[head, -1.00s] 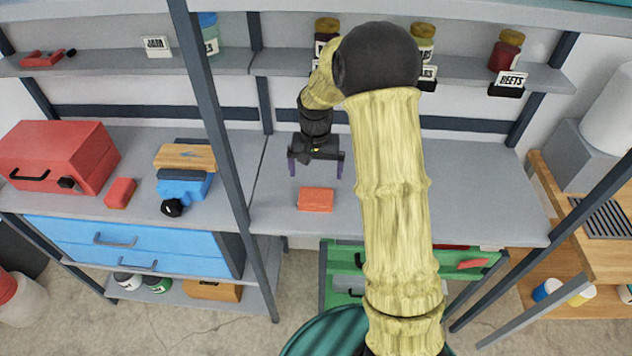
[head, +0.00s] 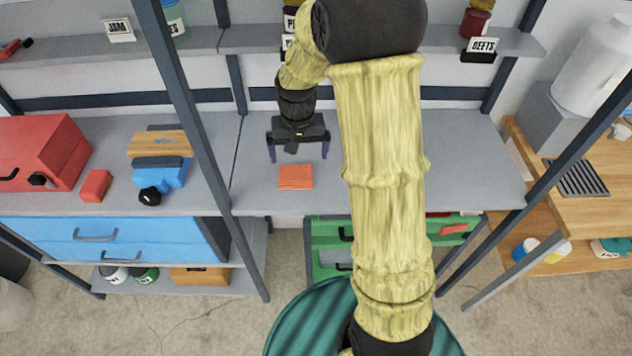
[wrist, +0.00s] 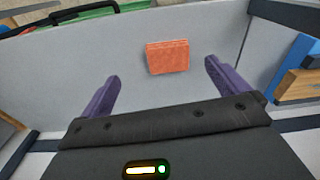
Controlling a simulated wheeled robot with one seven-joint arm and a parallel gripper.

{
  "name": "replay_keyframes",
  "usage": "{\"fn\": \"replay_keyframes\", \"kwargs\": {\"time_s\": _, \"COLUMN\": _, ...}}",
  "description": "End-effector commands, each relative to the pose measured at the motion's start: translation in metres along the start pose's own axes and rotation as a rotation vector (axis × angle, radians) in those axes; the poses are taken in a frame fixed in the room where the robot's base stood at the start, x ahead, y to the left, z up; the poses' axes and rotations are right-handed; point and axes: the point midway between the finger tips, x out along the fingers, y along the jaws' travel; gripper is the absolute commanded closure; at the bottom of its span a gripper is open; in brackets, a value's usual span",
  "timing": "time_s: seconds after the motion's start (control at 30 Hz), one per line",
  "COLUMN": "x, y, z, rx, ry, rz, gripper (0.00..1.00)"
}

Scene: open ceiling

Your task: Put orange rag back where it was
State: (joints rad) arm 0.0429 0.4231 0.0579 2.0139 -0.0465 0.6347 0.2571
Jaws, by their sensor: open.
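The orange rag (head: 295,177) lies folded flat on the grey workbench top (head: 420,185), near its front edge. It also shows in the wrist view (wrist: 167,57), ahead of and between my fingers. My gripper (head: 299,158) is open and empty, with its two purple fingers spread apart. In the head view it hangs over the bench just behind the rag, apart from it. In the wrist view (wrist: 160,78) the fingertips do not touch the rag.
A dark shelf post (head: 183,110) stands left of my gripper. A green drawer unit (head: 330,245) is under the bench. The bench right of my arm is clear.

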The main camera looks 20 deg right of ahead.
Motion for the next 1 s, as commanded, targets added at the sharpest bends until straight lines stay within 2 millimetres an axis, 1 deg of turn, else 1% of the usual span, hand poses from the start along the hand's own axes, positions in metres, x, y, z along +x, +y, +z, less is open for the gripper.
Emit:
{"fn": "replay_keyframes", "kwargs": {"time_s": 0.03, "x": -0.010, "y": 0.004, "z": 0.018, "rx": -0.026, "ry": 0.021, "rz": -0.003, "gripper": 0.00}}
{"fn": "replay_keyframes", "kwargs": {"time_s": 0.17, "x": -0.026, "y": 0.014, "z": 0.064, "rx": -0.096, "ry": 0.073, "rz": -0.010, "gripper": 0.00}}
{"fn": "replay_keyframes", "kwargs": {"time_s": 0.2, "x": -0.030, "y": 0.017, "z": 0.078, "rx": -0.117, "ry": 0.089, "rz": -0.013, "gripper": 0.00}}
{"fn": "replay_keyframes", "kwargs": {"time_s": 0.3, "x": -0.036, "y": 0.024, "z": 0.112, "rx": -0.163, "ry": 0.125, "rz": -0.017, "gripper": 0.00}}
{"fn": "replay_keyframes", "kwargs": {"time_s": 0.4, "x": -0.038, "y": 0.030, "z": 0.135, "rx": -0.196, "ry": 0.150, "rz": -0.019, "gripper": 0.00}}
{"fn": "replay_keyframes", "kwargs": {"time_s": 0.47, "x": -0.039, "y": 0.031, "z": 0.143, "rx": -0.206, "ry": 0.158, "rz": -0.020, "gripper": 0.00}}
{"fn": "replay_keyframes", "kwargs": {"time_s": 0.53, "x": -0.038, "y": 0.032, "z": 0.146, "rx": -0.212, "ry": 0.161, "rz": -0.020, "gripper": 0.00}}
{"fn": "replay_keyframes", "kwargs": {"time_s": 1.0, "x": -0.038, "y": 0.032, "z": 0.146, "rx": -0.212, "ry": 0.160, "rz": -0.020, "gripper": 0.00}}
